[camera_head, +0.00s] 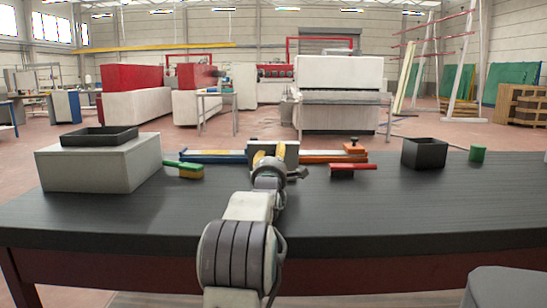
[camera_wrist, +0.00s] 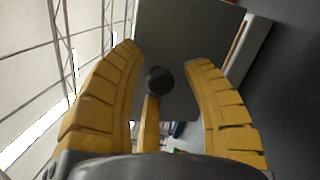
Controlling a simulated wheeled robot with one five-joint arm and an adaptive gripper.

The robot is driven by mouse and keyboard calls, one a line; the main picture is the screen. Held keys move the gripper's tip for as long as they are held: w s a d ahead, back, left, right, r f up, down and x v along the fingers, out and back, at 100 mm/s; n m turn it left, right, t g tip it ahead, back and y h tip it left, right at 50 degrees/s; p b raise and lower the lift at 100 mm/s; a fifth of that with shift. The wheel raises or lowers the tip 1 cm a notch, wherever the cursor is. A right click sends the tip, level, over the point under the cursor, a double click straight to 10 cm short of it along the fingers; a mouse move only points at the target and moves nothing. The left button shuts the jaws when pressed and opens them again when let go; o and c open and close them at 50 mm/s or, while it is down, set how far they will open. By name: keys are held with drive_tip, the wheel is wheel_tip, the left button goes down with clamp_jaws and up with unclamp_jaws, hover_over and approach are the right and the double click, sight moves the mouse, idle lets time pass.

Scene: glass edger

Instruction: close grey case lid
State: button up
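A grey upright panel (camera_head: 291,149), which looks like the raised case lid, stands at the middle of the dark table, partly hidden behind my gripper. In the wrist view the grey panel (camera_wrist: 185,45) fills the top middle, beyond the fingers. A dark round knob (camera_wrist: 158,80) shows between the two yellow fingers, with a yellow bar (camera_wrist: 150,125) running down from it. My gripper (camera_wrist: 168,62) is open, its curved fingers apart on either side of the knob, with no clear contact. In the head view my gripper (camera_head: 268,155) is just in front of the panel. The case body is mostly hidden.
A light grey box (camera_head: 95,172) with a black tray (camera_head: 98,137) stands at the left. A green brush (camera_head: 186,170), a red brush (camera_head: 350,168), a black bin (camera_head: 424,153) and a green cylinder (camera_head: 477,154) are around. The front table surface is clear.

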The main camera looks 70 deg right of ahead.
clamp_jaws()
drive_tip(key=shift+r, duration=0.15)
